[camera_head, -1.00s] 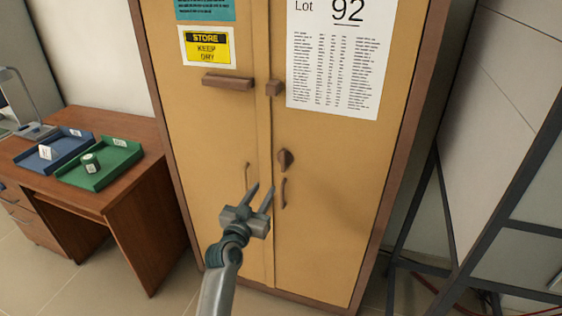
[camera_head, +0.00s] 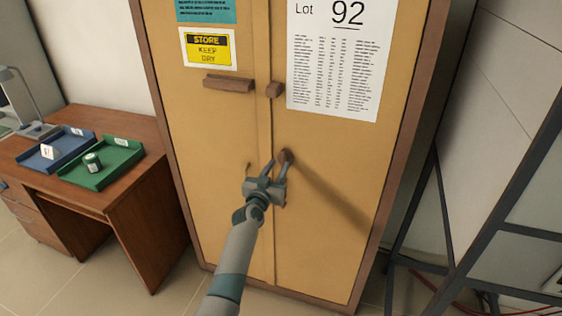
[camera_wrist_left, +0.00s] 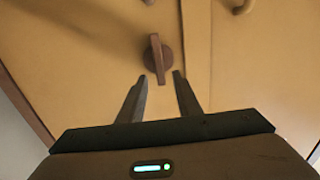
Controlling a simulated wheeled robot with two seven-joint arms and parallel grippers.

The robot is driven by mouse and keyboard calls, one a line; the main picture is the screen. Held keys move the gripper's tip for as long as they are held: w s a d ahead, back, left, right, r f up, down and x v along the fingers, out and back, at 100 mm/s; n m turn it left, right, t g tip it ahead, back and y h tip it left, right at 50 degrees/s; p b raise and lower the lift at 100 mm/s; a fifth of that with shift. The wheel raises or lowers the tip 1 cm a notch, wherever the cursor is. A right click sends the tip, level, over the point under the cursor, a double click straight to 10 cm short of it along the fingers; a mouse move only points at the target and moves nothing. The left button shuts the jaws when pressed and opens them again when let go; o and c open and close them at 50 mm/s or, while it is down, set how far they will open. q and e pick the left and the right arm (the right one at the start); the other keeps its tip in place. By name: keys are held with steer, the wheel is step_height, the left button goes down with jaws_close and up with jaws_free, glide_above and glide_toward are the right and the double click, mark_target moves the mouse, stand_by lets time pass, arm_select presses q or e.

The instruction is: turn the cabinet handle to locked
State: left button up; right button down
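The tan cabinet (camera_head: 330,220) fills the middle of the head view. Its dark brown turn handle (camera_head: 287,156) sits on the right door and is partly covered by my gripper. In the left wrist view the turn handle (camera_wrist_left: 157,58) shows a round base with a raised bar standing close to upright in the picture. My left gripper (camera_head: 278,161) is open in front of the handle. In the left wrist view its two fingertips (camera_wrist_left: 159,76) are apart, one to each side below the handle, with nothing held. I cannot tell if they touch it. My right gripper is not in view.
A brown latch block (camera_head: 275,89) and a bar (camera_head: 228,84) stick out above. A desk (camera_head: 135,205) with blue (camera_head: 68,146) and green (camera_head: 110,176) trays stands left. A dark metal frame (camera_head: 447,205) stands right.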

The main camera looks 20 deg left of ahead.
mark_target(283, 158)
arm_select(q)
steer(key=shift+w, duration=1.85)
jaws_close()
